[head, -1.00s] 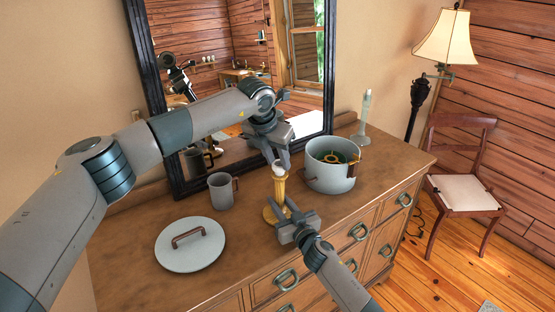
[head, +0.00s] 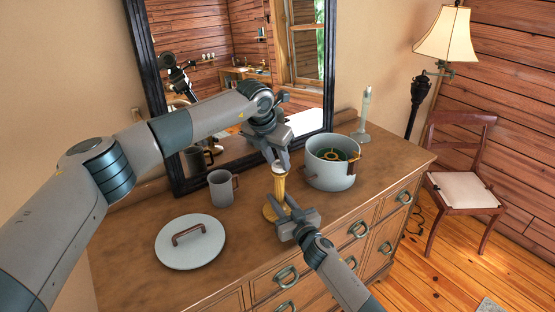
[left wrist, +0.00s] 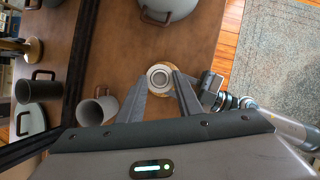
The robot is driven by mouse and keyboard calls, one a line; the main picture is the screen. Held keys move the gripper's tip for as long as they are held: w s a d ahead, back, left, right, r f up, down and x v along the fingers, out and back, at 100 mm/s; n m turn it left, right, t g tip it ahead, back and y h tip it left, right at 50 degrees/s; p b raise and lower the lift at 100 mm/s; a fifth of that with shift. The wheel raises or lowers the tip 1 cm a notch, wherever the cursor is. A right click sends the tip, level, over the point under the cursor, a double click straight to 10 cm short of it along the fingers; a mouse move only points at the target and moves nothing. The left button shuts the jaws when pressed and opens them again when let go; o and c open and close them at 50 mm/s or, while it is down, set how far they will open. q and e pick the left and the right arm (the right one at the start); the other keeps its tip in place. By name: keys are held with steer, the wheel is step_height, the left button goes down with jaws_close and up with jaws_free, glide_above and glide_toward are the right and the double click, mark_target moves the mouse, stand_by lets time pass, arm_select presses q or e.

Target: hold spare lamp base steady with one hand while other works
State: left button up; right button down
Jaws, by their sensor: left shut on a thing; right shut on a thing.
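The spare lamp base (head: 279,188) is a yellow, brass-like column with a round foot, standing upright on the dresser top. A small pale round piece (head: 278,167) sits at its top end; the left wrist view shows it from above as a ringed grey disc (left wrist: 159,77). My left gripper (head: 276,162) reaches down from above and is shut on this pale top piece. My right gripper (head: 284,206) comes from the front and is shut on the lower part of the lamp base. Its fingers hide part of the foot.
A grey pot (head: 328,178) stands close to the right of the lamp base. A grey mug (head: 220,190) and a round lid (head: 190,255) are to the left. A candle (head: 364,115) and mirror (head: 165,115) are behind. The dresser's front edge is near my right gripper.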

arm_select(q)
steer(key=m, duration=0.1)
steer(key=m+g, duration=0.1)
steer(key=m, duration=0.1)
steer(key=m+h, duration=0.1)
steer(key=shift+w+a+m, duration=0.2)
steer(key=shift+a+m, duration=0.05)
steer(key=shift+m, duration=0.15)
steer(key=m, duration=0.1)
steer(key=m+g, duration=0.1)
steer(key=m, duration=0.1)
steer(key=m+g+h, duration=0.1)
steer(key=m, duration=0.1)
steer(key=shift+w, duration=0.25)
steer(key=shift+a, duration=0.1)
steer(key=o, duration=1)
steer(key=shift+r, duration=0.15)
steer(key=shift+r, duration=2.1)
steer(key=shift+o, duration=0.7)
